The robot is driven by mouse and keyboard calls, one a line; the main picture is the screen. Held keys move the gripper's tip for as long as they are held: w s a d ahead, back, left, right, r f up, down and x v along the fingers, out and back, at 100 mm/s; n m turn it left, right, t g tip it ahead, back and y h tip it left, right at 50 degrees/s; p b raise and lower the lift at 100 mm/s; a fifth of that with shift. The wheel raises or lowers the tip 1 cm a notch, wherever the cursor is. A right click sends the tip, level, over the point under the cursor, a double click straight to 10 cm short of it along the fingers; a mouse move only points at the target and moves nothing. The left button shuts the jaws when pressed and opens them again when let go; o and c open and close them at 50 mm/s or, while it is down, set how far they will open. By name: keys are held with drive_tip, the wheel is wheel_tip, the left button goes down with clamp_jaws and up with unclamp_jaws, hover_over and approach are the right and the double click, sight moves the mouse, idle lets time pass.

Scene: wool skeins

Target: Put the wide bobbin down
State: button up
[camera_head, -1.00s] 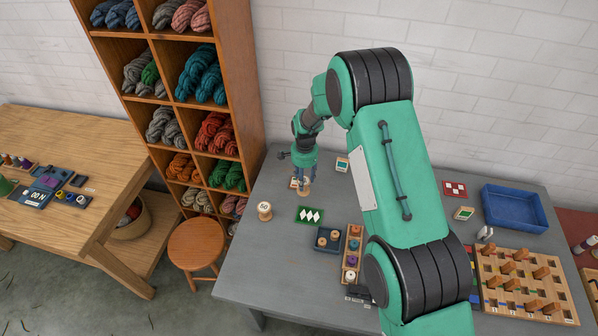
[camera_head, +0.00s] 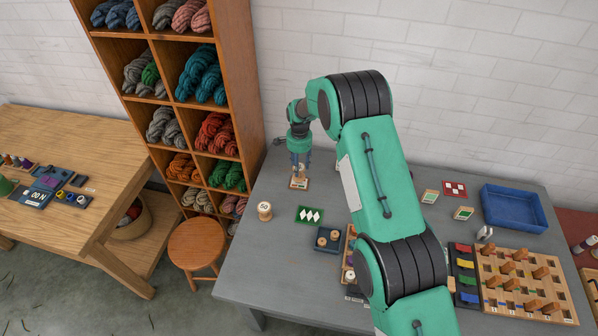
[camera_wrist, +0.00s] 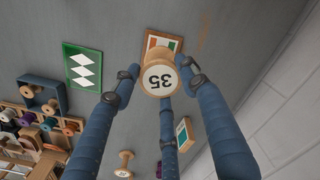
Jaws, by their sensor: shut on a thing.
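The wide bobbin (camera_wrist: 158,78) is pale wood with a round white end marked 35. My gripper (camera_wrist: 160,76) has its blue fingers shut around it in the wrist view. In the head view my gripper (camera_head: 300,163) points down near the back left of the grey table, with the bobbin (camera_head: 299,171) between its fingers. A small wood-framed card with orange and green patches (camera_wrist: 163,42) lies just beyond the bobbin; its edge also shows below the gripper in the head view (camera_head: 299,184). I cannot tell whether the bobbin touches it.
A bobbin marked 50 (camera_head: 264,210) stands at the table's left. A green card with white diamonds (camera_head: 309,215) and a dark tray of bobbins (camera_head: 328,239) lie in front. Another bobbin (camera_wrist: 124,163) and a teal-faced card (camera_wrist: 183,134) show in the wrist view. The wall is behind.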

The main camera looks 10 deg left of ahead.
drive_tip(key=shift+f, duration=1.8)
drive_tip(key=shift+f, duration=0.15)
drive_tip(key=o, duration=1.1)
wheel_tip(320, 180, up, 12)
drive_tip(key=shift+r, duration=0.2)
